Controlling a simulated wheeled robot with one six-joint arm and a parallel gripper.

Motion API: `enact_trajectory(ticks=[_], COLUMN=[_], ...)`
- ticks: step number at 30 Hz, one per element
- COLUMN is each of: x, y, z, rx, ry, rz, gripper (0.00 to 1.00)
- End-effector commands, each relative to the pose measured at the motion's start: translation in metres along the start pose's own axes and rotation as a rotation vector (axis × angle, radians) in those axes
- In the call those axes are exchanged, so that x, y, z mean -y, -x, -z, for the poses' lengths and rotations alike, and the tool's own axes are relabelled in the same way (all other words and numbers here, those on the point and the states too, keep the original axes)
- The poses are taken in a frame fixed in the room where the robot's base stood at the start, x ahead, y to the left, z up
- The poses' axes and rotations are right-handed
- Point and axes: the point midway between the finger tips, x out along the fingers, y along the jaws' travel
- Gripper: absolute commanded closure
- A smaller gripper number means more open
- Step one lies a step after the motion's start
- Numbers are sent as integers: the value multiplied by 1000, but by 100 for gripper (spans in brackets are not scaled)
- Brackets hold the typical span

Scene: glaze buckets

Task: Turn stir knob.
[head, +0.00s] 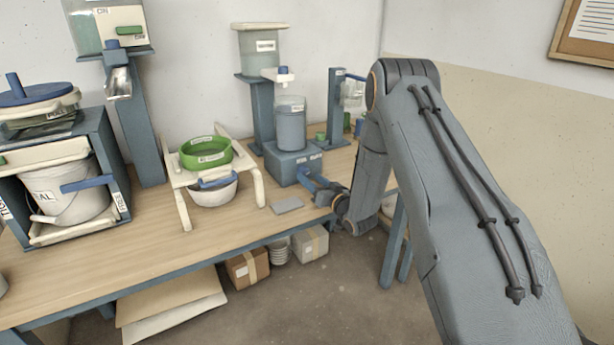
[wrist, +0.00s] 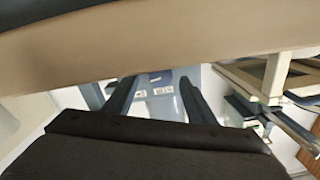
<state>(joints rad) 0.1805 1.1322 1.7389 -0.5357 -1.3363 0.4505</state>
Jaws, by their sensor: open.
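The stirrer unit has a blue-grey base (head: 291,160) on the table, with a clear-walled jar (head: 291,125) of grey-blue contents on top. Small white labels show on the base front. My gripper (head: 309,180) reaches in from the right, its fingers close to the base front. In the wrist view my gripper (wrist: 158,82) is open, with the labelled base (wrist: 165,105) between and beyond its two fingers. A small dark blue part (wrist: 158,75), perhaps the stir knob, shows between the fingertips. I cannot tell whether the fingers touch it. In the head view the knob is not clear.
A cream stand with a green sieve (head: 206,152) over a white bowl (head: 213,192) stands left of the stirrer. A grey plate (head: 287,205) lies at the table's front edge. Behind are a tank on a post (head: 259,45) and a blue post (head: 335,105). Boxes (head: 247,268) sit below.

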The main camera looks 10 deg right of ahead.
Motion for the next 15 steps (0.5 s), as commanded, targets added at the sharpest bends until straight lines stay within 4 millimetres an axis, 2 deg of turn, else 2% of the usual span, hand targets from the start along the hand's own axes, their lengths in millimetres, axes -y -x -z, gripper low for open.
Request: enact_trajectory(ticks=[6,15], x=[2,3], y=[-23,-28], z=[0,-1], rx=[-1,1], ry=[1,1], rz=[2,2], gripper=[49,49])
